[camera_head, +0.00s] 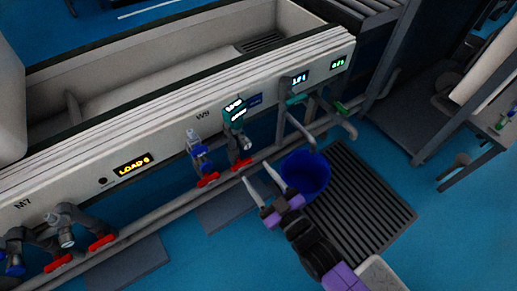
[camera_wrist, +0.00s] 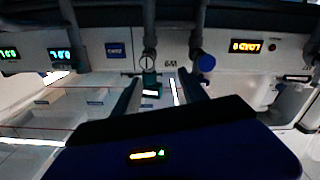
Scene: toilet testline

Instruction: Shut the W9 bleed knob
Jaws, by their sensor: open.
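The W9 label (camera_head: 203,115) is on the white panel, and it shows upside down in the wrist view (camera_wrist: 170,65). Below it in the head view hangs a valve with a blue body (camera_head: 200,155) and a red lever (camera_head: 208,180). To its right is a pipe fitting with a teal display unit (camera_head: 235,110) and another red lever (camera_head: 241,163). Which part is the bleed knob I cannot tell for sure. The wrist view shows a round blue knob (camera_wrist: 206,63) beside the label. My gripper (camera_head: 257,167) is open and empty, just below and right of these fittings, apparently apart from them.
A blue bucket (camera_head: 305,172) stands close right of my gripper on a dark floor grate (camera_head: 365,205). A long grey pipe (camera_head: 150,218) runs below the panel. The M7 valves (camera_head: 65,225) with red levers are at the left. A LOAD 6 display (camera_head: 132,165) is between.

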